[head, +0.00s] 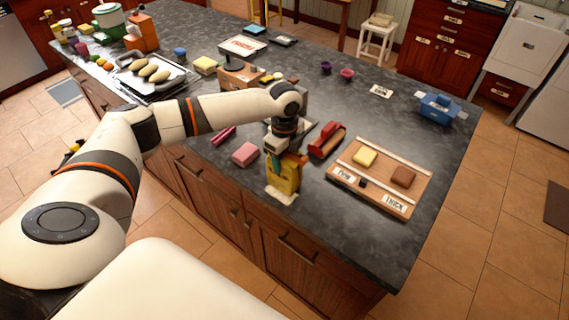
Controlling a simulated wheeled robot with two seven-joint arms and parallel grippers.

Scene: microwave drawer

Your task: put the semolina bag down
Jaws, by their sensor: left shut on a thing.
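The semolina bag (286,178) is a yellow upright packet near the front edge of the dark countertop (345,248). My left gripper (288,156) comes down on it from above and is shut on its top. A pale flat piece (281,195) shows at the bag's foot. I cannot tell whether the bag's base touches the counter. My right gripper is not in view.
A wooden board (338,179) with a yellow block and a brown block lies right of the bag. A pink block (245,154) lies to the left, and a red item (327,141) stands behind. Bare counter lies in front of the board.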

